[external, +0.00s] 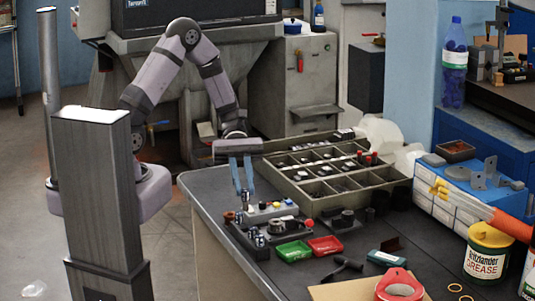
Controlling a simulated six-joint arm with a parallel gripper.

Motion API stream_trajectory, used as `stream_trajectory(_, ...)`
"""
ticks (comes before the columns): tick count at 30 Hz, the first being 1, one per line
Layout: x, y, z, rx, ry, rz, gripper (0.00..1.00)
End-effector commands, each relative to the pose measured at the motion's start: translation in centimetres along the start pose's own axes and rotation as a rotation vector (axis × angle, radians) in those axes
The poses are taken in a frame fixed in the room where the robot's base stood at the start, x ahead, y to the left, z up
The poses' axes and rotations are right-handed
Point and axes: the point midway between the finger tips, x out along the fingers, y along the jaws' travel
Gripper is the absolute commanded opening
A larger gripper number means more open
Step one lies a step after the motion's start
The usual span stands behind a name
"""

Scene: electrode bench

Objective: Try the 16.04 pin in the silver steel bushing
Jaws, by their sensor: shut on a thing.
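My gripper (245,191) points straight down at the left part of the bench, its two blue fingers shut on a small silvery pin (244,199). The pin's size mark cannot be read. Which of these is the silver steel bushing is too small to tell. Whether the pin touches anything below it cannot be told.
A green tray (294,252) and a red tray (325,245) lie right of the holder. A large compartment box (318,205) with small parts stands behind. A grease tub (488,250), tape roll (400,285) and blue drawer unit (450,205) are at the right. The bench's left edge is near.

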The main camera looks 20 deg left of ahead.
Motion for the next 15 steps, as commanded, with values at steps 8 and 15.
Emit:
stream_trajectory(8,0.2,0.0,-0.2,0.002,-0.007,0.000,0.00)
stream_trajectory(15,0.8,0.0,-1.6,0.002,-0.007,0.001,0.00)
